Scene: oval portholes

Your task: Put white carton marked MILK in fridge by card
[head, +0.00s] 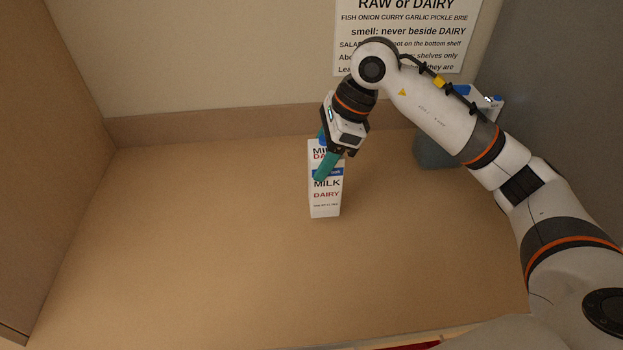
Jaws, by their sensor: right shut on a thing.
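The white carton marked MILK and DAIRY (326,196) is upright over the middle of the tan counter (200,230). My right gripper (324,160) reaches down from the right and is shut on the carton's upper part, one teal finger across its front. The gripper hides part of the carton's top. I cannot tell whether its base touches the counter. The card (400,30) hangs on the back wall, its top cut off and its lower right covered by my arm. Readable words include "RAW or DAIRY" and "never beside DAIRY". I cannot make out the fridge. My left gripper is not in view.
A grey container (434,152) stands at the back right, partly behind my arm. A white and blue thing (487,100) shows above it. A wooden panel (45,120) bounds the left and a grey surface (565,90) the right. The counter's left half is clear.

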